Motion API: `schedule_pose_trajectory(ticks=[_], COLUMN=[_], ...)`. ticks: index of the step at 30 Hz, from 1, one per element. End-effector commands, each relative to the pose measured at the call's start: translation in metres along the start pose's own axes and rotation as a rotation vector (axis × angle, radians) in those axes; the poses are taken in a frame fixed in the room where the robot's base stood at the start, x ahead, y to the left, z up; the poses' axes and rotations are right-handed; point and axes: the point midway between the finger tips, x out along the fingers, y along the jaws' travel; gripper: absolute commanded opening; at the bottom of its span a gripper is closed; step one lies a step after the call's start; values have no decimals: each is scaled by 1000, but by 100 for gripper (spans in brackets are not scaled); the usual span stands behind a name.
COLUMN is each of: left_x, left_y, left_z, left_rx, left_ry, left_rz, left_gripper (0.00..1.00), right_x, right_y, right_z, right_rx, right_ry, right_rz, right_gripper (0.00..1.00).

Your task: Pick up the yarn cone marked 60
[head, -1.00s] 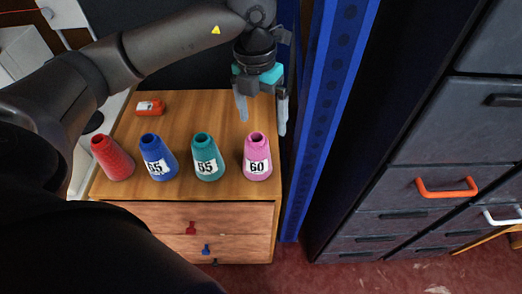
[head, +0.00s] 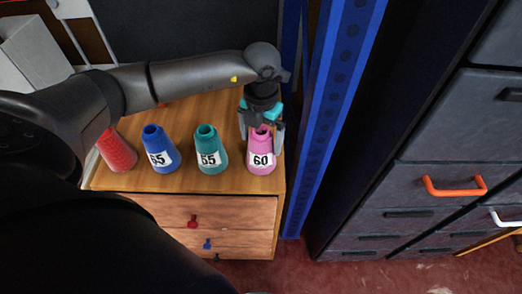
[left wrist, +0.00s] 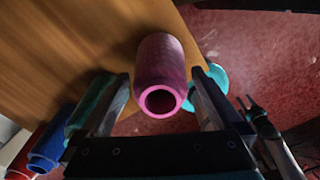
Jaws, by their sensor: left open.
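The pink yarn cone marked 60 (head: 261,158) stands upright at the right end of a row on the wooden cabinet top. My left gripper (head: 262,145) is open, with its fingers down on either side of the cone's upper part. In the left wrist view the pink cone (left wrist: 160,75) sits between the two open fingers (left wrist: 160,105), its hollow top towards the camera. I cannot tell whether a finger touches it.
Left of the pink cone stand a teal cone (head: 210,152), a blue cone (head: 159,152) and a red cone (head: 117,152). A blue upright post (head: 335,110) rises close to the cabinet's right side. Dark drawers (head: 440,150) stand further right.

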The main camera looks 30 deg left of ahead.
Motion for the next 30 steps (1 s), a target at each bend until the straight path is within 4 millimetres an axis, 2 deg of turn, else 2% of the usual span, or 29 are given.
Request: schedule_pose_trajectory(ticks=[3, 6, 14, 30], left_x=[19, 26, 27, 26], left_y=[0, 0, 0, 0], left_z=[1, 1, 1, 1], left_rx=[1, 0, 1, 1], left_ry=[3, 2, 0, 0], left_rz=[0, 0, 0, 0], left_gripper=[100, 100, 99, 38], right_x=[3, 4, 4, 4], right_y=[0, -1, -1, -1], right_z=[1, 1, 1, 1], right_rx=[0, 0, 0, 0], right_ry=[-1, -1, -1, -1], right_rz=[-1, -1, -1, -1], right_gripper=[50, 50, 50, 50])
